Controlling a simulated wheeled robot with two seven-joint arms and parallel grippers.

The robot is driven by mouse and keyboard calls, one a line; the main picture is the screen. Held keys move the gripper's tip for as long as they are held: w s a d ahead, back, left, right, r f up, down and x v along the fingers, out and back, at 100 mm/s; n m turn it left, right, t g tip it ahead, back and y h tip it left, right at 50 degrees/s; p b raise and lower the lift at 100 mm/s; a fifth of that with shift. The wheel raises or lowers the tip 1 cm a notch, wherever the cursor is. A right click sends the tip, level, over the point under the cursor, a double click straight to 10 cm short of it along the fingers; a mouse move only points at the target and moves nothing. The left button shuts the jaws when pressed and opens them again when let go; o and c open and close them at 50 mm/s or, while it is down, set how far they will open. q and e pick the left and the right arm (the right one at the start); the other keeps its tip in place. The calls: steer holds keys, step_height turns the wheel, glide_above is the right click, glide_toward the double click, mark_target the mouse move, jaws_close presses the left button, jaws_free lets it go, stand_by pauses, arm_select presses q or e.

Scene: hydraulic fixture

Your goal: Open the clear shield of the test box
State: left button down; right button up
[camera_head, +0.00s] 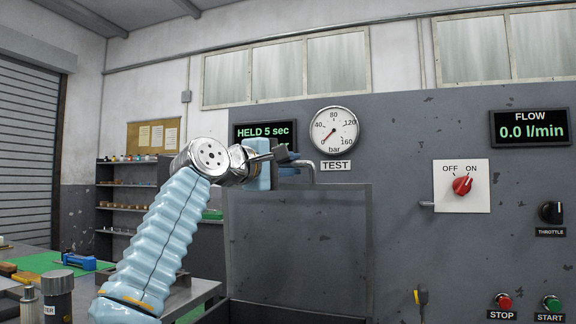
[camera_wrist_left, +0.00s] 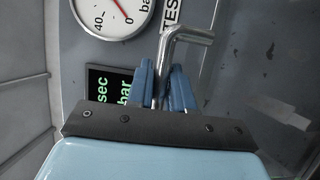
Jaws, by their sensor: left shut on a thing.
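The clear shield (camera_head: 335,245) of the test box stands as an upright see-through panel in front of the grey wall panel in the head view. A bent silver handle (camera_head: 305,164) is at its top edge. My left gripper (camera_head: 284,157) reaches it from the left and is shut on the handle. In the left wrist view, the blue fingers (camera_wrist_left: 163,85) lie either side of the metal handle bar (camera_wrist_left: 190,34). The exact contact is partly hidden. My right gripper is not in view.
A pressure gauge (camera_head: 334,130) and a "HELD 5 sec" display (camera_head: 265,134) are just above the handle. A selector switch (camera_head: 462,185), throttle knob (camera_head: 551,212), stop button (camera_head: 504,301) and start button (camera_head: 552,303) are to the right. A workbench (camera_head: 40,262) stands at left.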

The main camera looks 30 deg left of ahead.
arm_select(q)
steer(key=shift+w+f, duration=0.1)
steer(key=c, duration=1.1)
jaws_free()
steer(key=shift+s+a+f+b, duration=0.1)
steer(key=shift+s+b, duration=0.2)
steer(key=shift+s, duration=0.2)
steer(key=s+a+b, duration=0.2)
steer(key=s+b, duration=0.1)
steer(key=s, duration=0.9)
steer(key=shift+s+f+b, duration=0.3)
steer(key=shift+s+b, duration=0.05)
